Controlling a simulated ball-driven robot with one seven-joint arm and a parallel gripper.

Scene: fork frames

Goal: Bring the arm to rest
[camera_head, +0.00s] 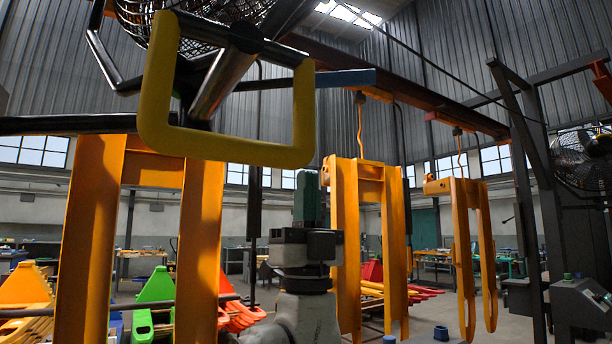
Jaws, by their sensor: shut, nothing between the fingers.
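My gripper (308,196) points straight up near the middle of the head view. Its dark green fingers are together, with nothing between them. The dark gripper body (300,246) sits on my grey arm, which rises from the bottom edge. An orange fork frame (345,240) hangs from a hook just right of the gripper. A second orange fork frame (462,230) hangs farther right. A large orange fork frame (92,235) stands close on the left. The gripper appears apart from all of them, though the depth between them is hard to judge.
A yellow U-shaped bar (230,149) hangs near the camera at upper left, above and left of the gripper. A dark overhead beam (430,97) carries the hooks. Green (156,287) and red forked pieces lie low at left. A grey control box (582,305) stands at right.

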